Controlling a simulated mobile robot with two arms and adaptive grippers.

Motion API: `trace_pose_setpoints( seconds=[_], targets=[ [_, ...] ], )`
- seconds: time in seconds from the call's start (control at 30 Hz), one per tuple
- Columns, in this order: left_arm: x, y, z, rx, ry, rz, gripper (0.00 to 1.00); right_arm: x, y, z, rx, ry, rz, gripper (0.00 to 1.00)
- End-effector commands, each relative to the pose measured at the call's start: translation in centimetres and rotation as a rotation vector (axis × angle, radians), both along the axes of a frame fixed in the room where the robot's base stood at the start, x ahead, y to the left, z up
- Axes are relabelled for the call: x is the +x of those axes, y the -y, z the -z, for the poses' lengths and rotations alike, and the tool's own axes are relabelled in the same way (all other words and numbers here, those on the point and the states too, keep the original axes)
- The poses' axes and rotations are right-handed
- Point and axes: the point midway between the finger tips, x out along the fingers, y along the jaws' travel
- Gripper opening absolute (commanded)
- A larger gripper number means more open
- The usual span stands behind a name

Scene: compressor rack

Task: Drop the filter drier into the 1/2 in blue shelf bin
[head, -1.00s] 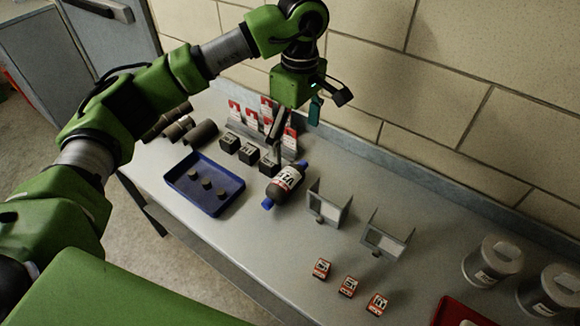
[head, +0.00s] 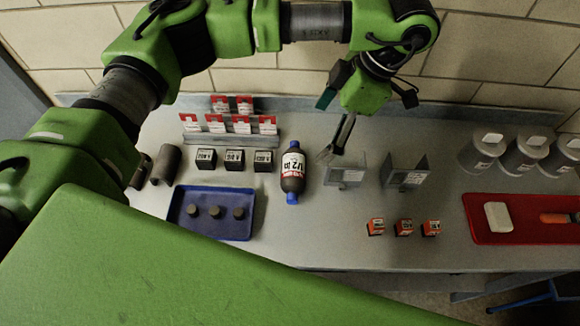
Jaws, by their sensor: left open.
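The filter drier (head: 292,177), a dark cylinder with blue end caps and a white-and-red 1/2 in label, lies on the grey bench in the middle of the head view. My left gripper (head: 334,151) points down just right of the drier's upper end, open and with nothing seen between its fingers. It looks apart from the drier; its exact height above the bench is hard to tell. I cannot make out a blue shelf bin marked 1/2 in. A shallow blue tray (head: 210,234) holding three small round pieces lies left of the drier. My right gripper is not in view.
Several black labelled boxes (head: 234,160) and a rack of red-and-white cards (head: 230,124) stand behind the tray. Two grey upright holders (head: 346,172) (head: 405,174) stand right. Three small orange boxes (head: 404,228), a red tray (head: 483,232) and grey canisters (head: 483,153) are farther right.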

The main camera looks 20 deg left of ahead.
Motion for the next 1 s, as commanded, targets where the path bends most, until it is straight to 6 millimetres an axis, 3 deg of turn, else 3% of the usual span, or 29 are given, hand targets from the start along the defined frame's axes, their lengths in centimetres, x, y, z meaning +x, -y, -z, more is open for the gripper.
trace_pose_setpoints(
  seconds=[0.1, 0.33, 0.77, 1.0],
  targets=[
    [-0.3, -0.7, 1.6, 0.002, -0.006, -0.003, 0.90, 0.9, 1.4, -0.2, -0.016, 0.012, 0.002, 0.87],
    [-0.8, -2.3, 5.6, 0.000, -0.006, -0.002, 0.90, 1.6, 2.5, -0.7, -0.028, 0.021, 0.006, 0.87],
    [-1.2, -3.7, 8.9, 0.000, -0.006, -0.002, 0.90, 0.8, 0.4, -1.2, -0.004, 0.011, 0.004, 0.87],
    [-1.4, -4.9, 11.8, 0.001, -0.005, -0.002, 0.90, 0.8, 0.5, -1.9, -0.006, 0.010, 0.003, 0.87]
  ],
)
